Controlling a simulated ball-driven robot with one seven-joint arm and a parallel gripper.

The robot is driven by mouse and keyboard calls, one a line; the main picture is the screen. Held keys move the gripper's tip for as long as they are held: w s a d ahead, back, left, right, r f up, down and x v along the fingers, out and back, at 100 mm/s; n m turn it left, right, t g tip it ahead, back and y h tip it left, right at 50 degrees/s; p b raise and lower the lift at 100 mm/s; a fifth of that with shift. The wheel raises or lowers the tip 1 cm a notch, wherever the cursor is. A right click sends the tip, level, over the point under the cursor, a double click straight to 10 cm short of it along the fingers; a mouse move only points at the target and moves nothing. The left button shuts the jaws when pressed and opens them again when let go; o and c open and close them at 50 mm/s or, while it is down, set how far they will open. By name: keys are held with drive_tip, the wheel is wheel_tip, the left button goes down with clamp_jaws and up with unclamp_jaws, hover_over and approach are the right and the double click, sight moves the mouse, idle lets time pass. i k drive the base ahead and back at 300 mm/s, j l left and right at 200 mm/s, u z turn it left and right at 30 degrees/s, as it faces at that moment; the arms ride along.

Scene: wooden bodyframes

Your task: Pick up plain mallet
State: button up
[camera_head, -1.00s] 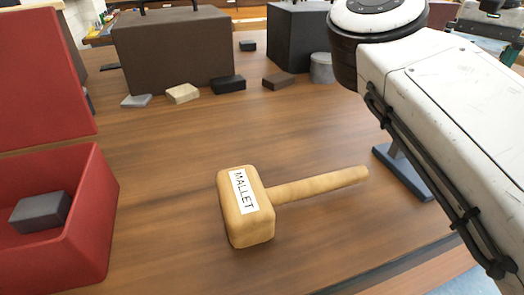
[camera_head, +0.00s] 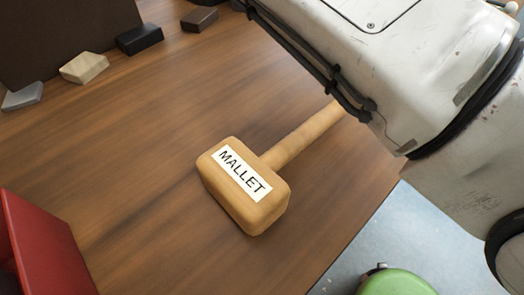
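The wooden mallet (camera_head: 243,186) lies on the brown wooden table (camera_head: 150,175). Its light block head carries a white label reading "MALLET". Its handle (camera_head: 303,135) points up and to the right, and the far end is hidden behind my white arm. My arm crosses the upper right of the view, over the handle side. My gripper is outside the picture, so its state does not show.
A red box (camera_head: 40,250) stands at the lower left. Several small blocks, including a pale one (camera_head: 84,67) and a black one (camera_head: 139,38), lie near a large dark box (camera_head: 60,30). The table edge runs at lower right, with a green round thing (camera_head: 395,283) beyond.

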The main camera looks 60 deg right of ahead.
sight(248, 186)
drive_tip(key=k+l, duration=0.1)
drive_tip(key=k, duration=0.4)
drive_tip(key=k+l, duration=0.15)
drive_tip(key=k, duration=0.3)
drive_tip(key=k+l, duration=0.1)
drive_tip(key=k, duration=0.4)
